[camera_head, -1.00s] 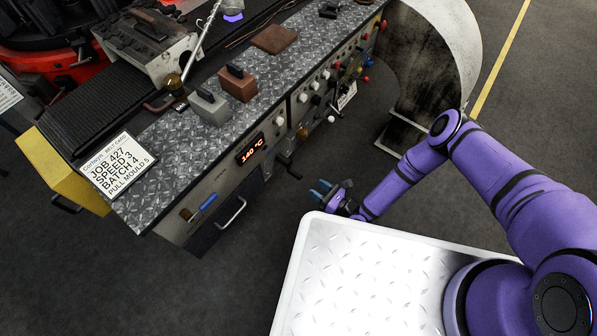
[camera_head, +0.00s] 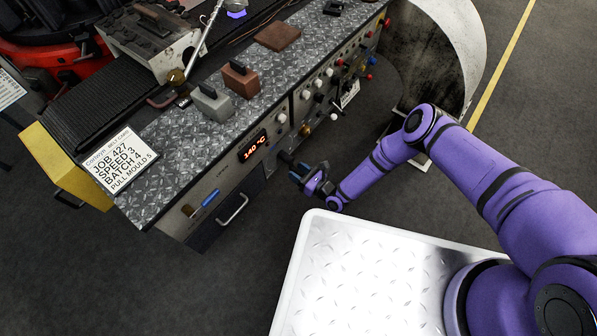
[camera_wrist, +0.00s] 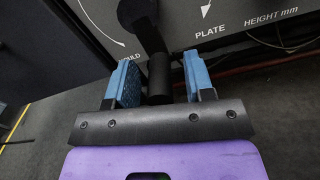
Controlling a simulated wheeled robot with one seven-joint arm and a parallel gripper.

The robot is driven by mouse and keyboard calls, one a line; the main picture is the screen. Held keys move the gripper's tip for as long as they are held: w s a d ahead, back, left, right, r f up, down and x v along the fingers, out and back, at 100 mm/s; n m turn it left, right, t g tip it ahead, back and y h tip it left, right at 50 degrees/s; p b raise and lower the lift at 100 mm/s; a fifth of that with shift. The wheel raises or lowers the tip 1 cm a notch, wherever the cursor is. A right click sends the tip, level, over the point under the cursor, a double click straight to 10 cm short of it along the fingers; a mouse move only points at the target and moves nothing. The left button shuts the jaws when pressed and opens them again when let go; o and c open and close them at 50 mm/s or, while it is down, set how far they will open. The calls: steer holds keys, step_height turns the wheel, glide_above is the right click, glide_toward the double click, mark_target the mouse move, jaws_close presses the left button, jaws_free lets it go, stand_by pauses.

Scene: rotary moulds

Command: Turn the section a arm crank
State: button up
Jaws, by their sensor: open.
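A black crank is on the front of the machine panel, with its hub (camera_wrist: 137,14) at the top of the wrist view and an arm running down to a cylindrical handle (camera_wrist: 160,78). In the head view the crank (camera_head: 286,157) shows small below the temperature display, partly covered by my gripper. My gripper (camera_head: 299,172) is open at the crank. In the wrist view its blue-padded fingers (camera_wrist: 158,68) stand on either side of the handle, with a visible gap on each side. I cannot read a section label on it.
The display (camera_head: 252,146) reads 140 °C. Several knobs line the panel to the right. A drawer handle (camera_head: 231,210) and a blue-handled tool (camera_head: 210,198) are to the left. My white tread-plate base is below. A large curved metal guard (camera_head: 440,50) stands behind my arm.

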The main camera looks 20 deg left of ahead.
jaws_close()
